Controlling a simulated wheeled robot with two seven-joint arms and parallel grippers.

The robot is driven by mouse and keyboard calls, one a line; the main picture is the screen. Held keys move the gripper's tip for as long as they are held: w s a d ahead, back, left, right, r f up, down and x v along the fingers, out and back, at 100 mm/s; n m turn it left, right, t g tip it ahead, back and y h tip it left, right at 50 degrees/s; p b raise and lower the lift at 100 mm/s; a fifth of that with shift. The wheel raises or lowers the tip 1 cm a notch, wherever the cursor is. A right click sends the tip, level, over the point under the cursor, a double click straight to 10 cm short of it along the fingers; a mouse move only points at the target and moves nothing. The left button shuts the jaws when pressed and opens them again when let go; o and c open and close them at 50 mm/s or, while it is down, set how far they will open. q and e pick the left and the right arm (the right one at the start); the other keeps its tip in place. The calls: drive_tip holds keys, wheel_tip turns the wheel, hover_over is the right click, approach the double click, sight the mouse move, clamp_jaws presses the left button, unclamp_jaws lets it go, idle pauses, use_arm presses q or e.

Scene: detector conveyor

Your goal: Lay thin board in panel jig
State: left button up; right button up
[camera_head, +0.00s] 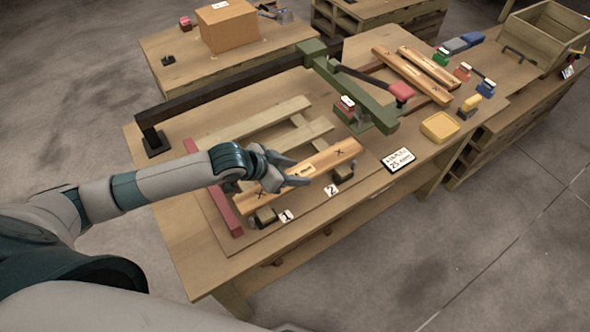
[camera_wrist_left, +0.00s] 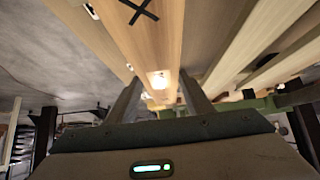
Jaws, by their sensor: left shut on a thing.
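The thin board (camera_head: 330,155), orange-brown with dark X marks, slants across the front of the panel jig (camera_head: 213,208). My left gripper (camera_head: 297,171) is shut on this board near its middle. In the left wrist view the board (camera_wrist_left: 146,38) runs between the two fingers of the left gripper (camera_wrist_left: 160,84). I cannot tell whether the board touches the supports beneath it. The jig has a red side rail (camera_head: 225,213), pale slats (camera_head: 262,122) behind the board, and small dark blocks by cards 1 (camera_head: 286,215) and 2 (camera_head: 331,190). My right gripper is not in view.
A green beam (camera_head: 350,85) with a red-ended lever (camera_head: 401,91) crosses the bench. Two more marked boards (camera_head: 405,75) lie behind it at right. A cardboard box (camera_head: 228,27) stands on the back table.

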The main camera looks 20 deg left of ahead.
use_arm(q)
drive_tip(key=shift+f, duration=0.6)
drive_tip(key=o, duration=1.2)
drive_tip(key=shift+s+a, duration=0.1)
drive_tip(key=shift+b+v, duration=2.15)
drive_tip(key=shift+v, duration=6.4)
drive_tip(key=shift+s, duration=0.1)
